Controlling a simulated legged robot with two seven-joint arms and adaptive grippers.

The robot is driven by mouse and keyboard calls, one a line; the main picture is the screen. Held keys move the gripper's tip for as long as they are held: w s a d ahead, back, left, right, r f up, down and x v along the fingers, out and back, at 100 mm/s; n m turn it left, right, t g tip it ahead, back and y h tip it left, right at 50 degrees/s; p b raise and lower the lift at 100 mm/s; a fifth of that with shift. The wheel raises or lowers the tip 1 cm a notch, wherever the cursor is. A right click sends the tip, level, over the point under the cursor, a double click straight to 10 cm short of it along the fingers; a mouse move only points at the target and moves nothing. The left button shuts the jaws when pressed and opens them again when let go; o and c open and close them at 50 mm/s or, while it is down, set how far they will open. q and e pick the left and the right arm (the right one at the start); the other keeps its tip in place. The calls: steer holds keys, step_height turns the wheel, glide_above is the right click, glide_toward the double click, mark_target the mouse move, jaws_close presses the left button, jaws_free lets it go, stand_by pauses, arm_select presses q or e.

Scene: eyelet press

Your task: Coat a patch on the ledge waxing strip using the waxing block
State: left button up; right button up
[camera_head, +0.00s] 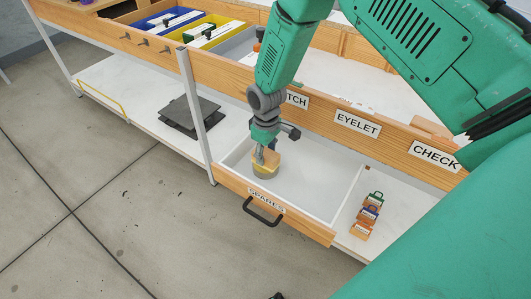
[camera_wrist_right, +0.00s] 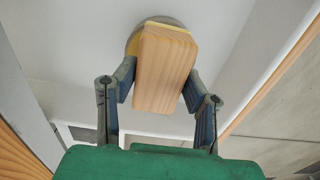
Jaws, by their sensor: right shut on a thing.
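My right gripper (camera_head: 262,150) reaches down into the open SPARES drawer (camera_head: 315,201). It is shut on a light wooden block with a pale yellow face, which I take for the waxing block (camera_head: 268,160). In the right wrist view the block (camera_wrist_right: 165,68) sits between the two fingers (camera_wrist_right: 160,95). A round yellow and grey thing (camera_wrist_right: 133,43) shows partly behind the block; I cannot tell whether they touch. I cannot identify the ledge waxing strip for certain; a yellow outline (camera_head: 104,101) lies at the left end of the lower shelf. My left gripper is not in view.
A dark plate-like stack (camera_head: 191,117) lies on the lower shelf (camera_head: 123,80), left of the white post (camera_head: 195,115). Several small tagged blocks (camera_head: 368,213) stand right of the drawer. Blue and yellow bins (camera_head: 197,32) are above. The drawer's left part looks clear.

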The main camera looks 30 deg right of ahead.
mark_target(266, 152)
steer(key=shift+r+p, duration=3.1)
steer(key=shift+r, duration=0.45)
steer(key=shift+f, duration=0.1)
